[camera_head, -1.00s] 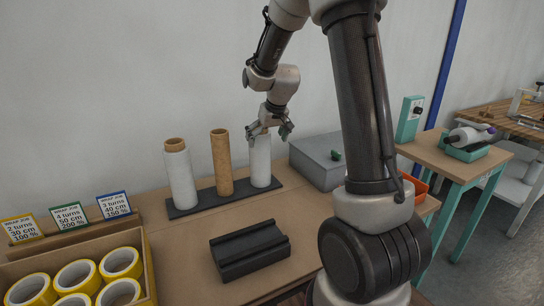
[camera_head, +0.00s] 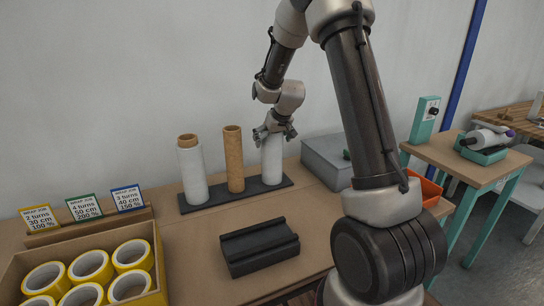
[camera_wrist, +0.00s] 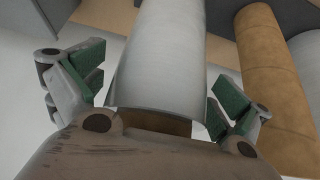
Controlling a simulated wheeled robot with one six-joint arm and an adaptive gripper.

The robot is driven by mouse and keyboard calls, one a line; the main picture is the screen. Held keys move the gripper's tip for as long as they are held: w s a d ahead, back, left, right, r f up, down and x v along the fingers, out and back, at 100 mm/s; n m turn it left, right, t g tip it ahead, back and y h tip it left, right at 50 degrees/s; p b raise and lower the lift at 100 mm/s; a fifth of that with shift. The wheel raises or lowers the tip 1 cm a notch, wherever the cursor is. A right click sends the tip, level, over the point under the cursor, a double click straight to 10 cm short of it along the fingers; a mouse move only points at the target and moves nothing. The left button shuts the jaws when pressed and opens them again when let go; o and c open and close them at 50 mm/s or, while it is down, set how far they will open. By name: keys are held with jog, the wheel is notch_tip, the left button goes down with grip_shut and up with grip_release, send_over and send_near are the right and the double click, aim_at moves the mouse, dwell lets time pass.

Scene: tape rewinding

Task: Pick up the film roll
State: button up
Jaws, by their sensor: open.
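Three rolls stand upright in a row on a dark base strip (camera_head: 207,200): a white film roll with a brown core (camera_head: 192,172) at the left, a bare brown tube (camera_head: 234,160) in the middle, and a white film roll (camera_head: 272,163) at the right. My gripper (camera_head: 276,134) is open at the top of the right white roll. In the wrist view this white roll (camera_wrist: 165,55) lies between the green-padded fingers, with a gap on each side. The brown tube (camera_wrist: 270,80) is beside it there, and part of the left white roll (camera_wrist: 308,60) shows at the edge.
A black grooved block (camera_head: 259,249) lies in front of the rolls. A box of yellow tape rolls (camera_head: 160,270) and three signs (camera_head: 84,208) are at the left. A grey box (camera_head: 325,158) stands close right of my gripper. A side table (camera_head: 470,165) is farther right.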

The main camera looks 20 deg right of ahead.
jog(key=c, duration=2.1)
jog(key=shift+r, duration=0.1)
